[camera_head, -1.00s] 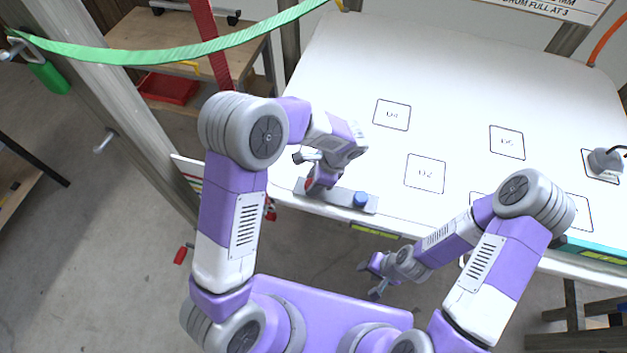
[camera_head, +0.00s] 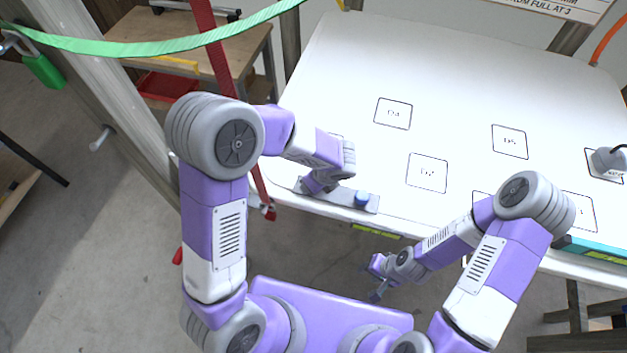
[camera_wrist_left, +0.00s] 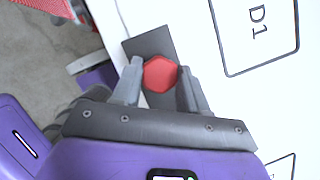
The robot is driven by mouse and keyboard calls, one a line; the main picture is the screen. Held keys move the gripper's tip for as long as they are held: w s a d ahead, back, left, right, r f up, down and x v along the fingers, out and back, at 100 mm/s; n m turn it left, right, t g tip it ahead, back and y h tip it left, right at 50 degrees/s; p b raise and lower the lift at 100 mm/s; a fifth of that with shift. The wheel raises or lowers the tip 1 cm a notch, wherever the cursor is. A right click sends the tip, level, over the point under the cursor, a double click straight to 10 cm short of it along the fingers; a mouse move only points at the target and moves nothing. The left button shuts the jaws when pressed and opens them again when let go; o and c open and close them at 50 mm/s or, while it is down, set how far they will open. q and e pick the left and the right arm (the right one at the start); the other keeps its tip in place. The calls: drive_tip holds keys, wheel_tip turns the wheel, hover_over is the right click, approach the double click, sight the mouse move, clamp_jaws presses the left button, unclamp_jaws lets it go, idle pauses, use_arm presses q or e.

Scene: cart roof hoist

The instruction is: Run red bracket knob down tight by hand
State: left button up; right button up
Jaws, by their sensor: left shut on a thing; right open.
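The red bracket knob (camera_wrist_left: 160,75) sits between the two fingers of my left gripper (camera_wrist_left: 157,88) in the left wrist view, and the gripper is shut on it. The knob is on the grey bracket plate (camera_wrist_left: 147,43), which lies along the near edge of the white surface. In the head view my left gripper (camera_head: 308,187) is over the left end of the plate and hides the knob. A blue knob (camera_head: 362,198) stands on the plate's right end. My right gripper (camera_head: 373,279) is open and empty, in front of the surface's near edge.
The white surface (camera_head: 450,80) has marked squares such as D2 and D4, mostly clear. A grey object with a cable (camera_head: 610,160) stands at the right. A red strap (camera_head: 222,75) hangs near my left arm, and a green strap (camera_head: 170,52) crosses above it.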

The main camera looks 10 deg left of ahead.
sight(320, 196)
use_arm(q)
drive_tip(key=shift+w+r+m, duration=0.15)
drive_tip(key=shift+r+m, duration=0.05)
drive_tip(key=shift+m, duration=0.1)
drive_tip(key=o, duration=1.1)
drive_tip(key=shift+f, duration=0.1)
drive_tip(key=p+v, duration=0.1)
drive_tip(key=v, duration=0.6)
drive_tip(key=shift+s+r, duration=0.25)
